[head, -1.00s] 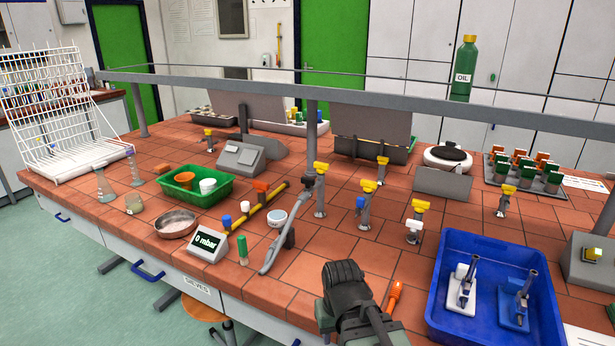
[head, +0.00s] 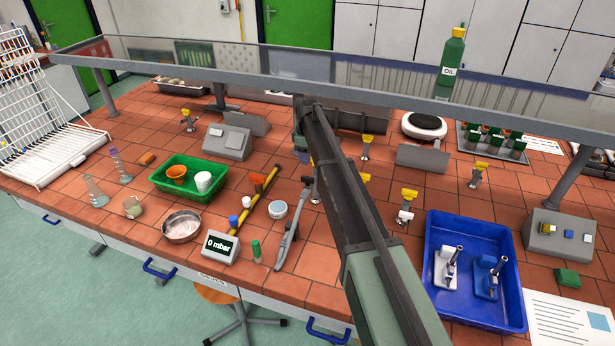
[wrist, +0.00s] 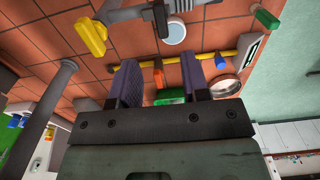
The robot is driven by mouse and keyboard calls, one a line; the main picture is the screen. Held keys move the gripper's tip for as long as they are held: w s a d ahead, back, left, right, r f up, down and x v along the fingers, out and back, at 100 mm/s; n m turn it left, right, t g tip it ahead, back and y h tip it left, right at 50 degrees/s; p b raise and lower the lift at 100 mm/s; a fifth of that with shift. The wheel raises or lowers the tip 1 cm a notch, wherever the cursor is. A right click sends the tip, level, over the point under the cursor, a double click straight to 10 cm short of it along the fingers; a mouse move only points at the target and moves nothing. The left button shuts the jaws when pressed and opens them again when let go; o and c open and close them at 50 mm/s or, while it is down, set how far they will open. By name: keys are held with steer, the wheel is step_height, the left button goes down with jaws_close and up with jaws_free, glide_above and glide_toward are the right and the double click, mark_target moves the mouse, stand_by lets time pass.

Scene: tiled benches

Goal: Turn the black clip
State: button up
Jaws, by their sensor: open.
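The grey hose (head: 284,243) lies near the front middle of the bench, and a small dark piece on it looks like the black clip (head: 294,231). In the wrist view the hose (wrist: 126,14) runs along the top, with the black clip (wrist: 160,19) across it. My gripper (wrist: 160,80) is open and empty, its two purple fingers apart. The clip shows beyond the fingertips, apart from them. In the head view my arm stretches over the bench and its gripper end cannot be made out clearly.
A green tray (head: 165,184) is further left. A blue tray (head: 432,290) is to the right. A rail (head: 200,66) spans above the bench.

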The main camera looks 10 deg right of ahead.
mark_target(308, 177)
step_height(308, 177, down, 10)
steer(key=b, duration=0.9)
steer(key=shift+s+r, duration=0.1)
steer(key=shift+s, duration=0.05)
steer(key=shift+r, duration=0.15)
jaws_close()
